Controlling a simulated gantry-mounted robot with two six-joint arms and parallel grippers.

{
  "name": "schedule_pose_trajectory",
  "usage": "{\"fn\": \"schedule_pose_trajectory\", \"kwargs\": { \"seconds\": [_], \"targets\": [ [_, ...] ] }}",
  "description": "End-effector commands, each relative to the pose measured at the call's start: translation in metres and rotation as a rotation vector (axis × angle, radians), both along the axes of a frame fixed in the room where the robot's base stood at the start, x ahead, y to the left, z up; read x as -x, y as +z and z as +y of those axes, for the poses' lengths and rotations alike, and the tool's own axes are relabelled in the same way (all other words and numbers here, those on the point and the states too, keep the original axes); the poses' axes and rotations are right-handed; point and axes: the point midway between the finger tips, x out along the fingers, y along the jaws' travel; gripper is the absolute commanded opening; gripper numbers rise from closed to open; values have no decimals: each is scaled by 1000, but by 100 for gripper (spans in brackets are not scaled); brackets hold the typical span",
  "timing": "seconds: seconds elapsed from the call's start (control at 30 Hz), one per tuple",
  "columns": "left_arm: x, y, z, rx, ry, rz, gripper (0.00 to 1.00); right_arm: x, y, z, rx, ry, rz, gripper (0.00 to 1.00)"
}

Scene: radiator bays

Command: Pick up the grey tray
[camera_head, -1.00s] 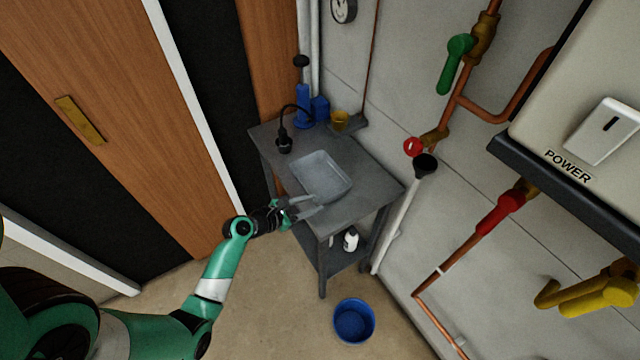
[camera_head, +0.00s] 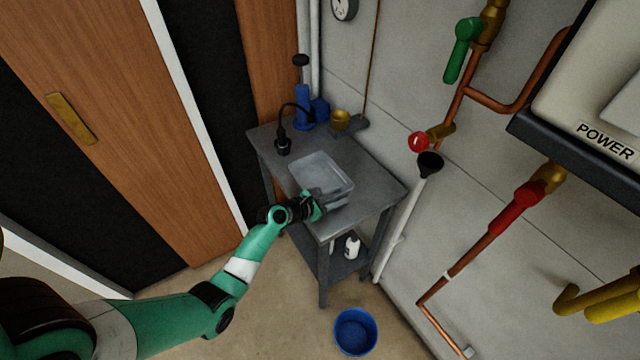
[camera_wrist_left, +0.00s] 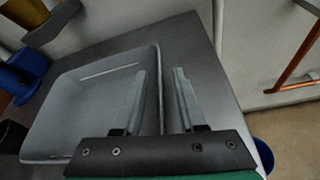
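The grey tray (camera_head: 316,170) lies on the grey metal table. It is shallow, rectangular and empty. In the left wrist view the tray (camera_wrist_left: 75,108) fills the left half. My left gripper (camera_head: 332,198) is at the tray's near right side in the head view and hides part of that rim. In the left wrist view the left gripper (camera_wrist_left: 159,75) is open, one finger over the tray's inside and the other outside, with the tray's side wall between them. A gap shows on either side of the wall. My right gripper is not in view.
A white bottle (camera_head: 351,246) stands on the lower shelf. A blue bucket (camera_head: 355,331) is on the floor. Pipes and valves line the right wall.

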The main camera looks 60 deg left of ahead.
Motion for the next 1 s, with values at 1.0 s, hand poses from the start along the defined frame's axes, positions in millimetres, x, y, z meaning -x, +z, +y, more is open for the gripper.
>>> {"fn": "schedule_pose_trajectory", "kwargs": {
  "seconds": [1.0],
  "targets": [
    [0, 0, 0, -1, 0, 0, 0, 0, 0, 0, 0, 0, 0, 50]
  ]
}}
